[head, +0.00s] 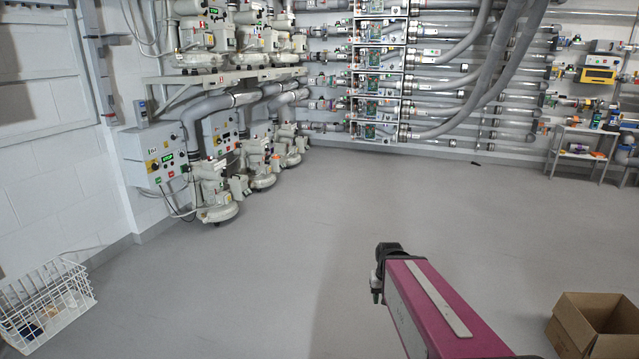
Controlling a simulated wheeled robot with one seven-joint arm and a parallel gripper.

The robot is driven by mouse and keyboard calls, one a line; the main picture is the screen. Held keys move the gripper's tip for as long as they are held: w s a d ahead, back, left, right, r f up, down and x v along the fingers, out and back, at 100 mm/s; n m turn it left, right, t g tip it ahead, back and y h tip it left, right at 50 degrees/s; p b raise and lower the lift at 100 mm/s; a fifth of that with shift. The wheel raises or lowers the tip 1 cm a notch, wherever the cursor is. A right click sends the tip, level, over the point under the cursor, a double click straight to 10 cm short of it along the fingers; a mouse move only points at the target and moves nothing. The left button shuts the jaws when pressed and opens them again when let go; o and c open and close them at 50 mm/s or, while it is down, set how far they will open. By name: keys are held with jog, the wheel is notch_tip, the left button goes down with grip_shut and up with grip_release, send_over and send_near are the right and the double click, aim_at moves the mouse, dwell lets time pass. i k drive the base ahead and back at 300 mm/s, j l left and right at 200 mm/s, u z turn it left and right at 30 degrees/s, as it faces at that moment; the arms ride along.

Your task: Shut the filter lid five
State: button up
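Grey-green blowers stand in two groups at the left wall, one on a shelf and one on the floor. The nearest floor blower (213,192) has two more behind it, the middle one (257,166) and the far one (289,147). The nearest shelf blower (200,40) is above them. I cannot make out which part is filter lid five, or whether it is open. My arm reaches in from the bottom right, with a magenta link and a dark end (387,252) over open floor, well apart from the blowers. No gripper fingers can be made out.
A control box (152,157) hangs left of the floor blowers. A white wire basket (45,305) lies at lower left, a cardboard box (598,325) at lower right. A small table (580,153) stands at back right. Floor between is clear.

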aim_at(280, 149)
jog(key=i, duration=5.5)
jog(key=i+l+u, duration=0.1)
jog(key=i, duration=0.35)
jog(key=i+l, duration=0.15)
jog(key=i, duration=0.25)
jog(key=i+l+u, duration=0.15)
jog(key=i, duration=0.25)
jog(key=i+l, duration=0.2)
jog(key=i, duration=0.25)
jog(key=i+l+u, duration=0.1)
jog(key=i+u, duration=0.25)
jog(key=u, duration=0.15)
jog(key=i+l+u, duration=0.25)
jog(key=u, duration=0.25)
jog(key=i+l+u, duration=0.3)
jog(key=u, duration=0.15)
jog(key=i+l+u, duration=0.15)
jog(key=l+u, duration=0.35)
jog(key=i+l+u, duration=0.1)
jog(key=l+u, duration=0.3)
jog(key=l, duration=0.25)
jog(key=l+u, duration=0.4)
jog(key=l, duration=0.2)
jog(key=k+l+u, duration=0.1)
jog(key=l+u, duration=0.3)
jog(key=l, duration=0.25)
jog(key=k, duration=0.6)
jog(key=i+l+u, duration=0.1)
jog(key=l, duration=0.3)
jog(key=i, duration=0.05)
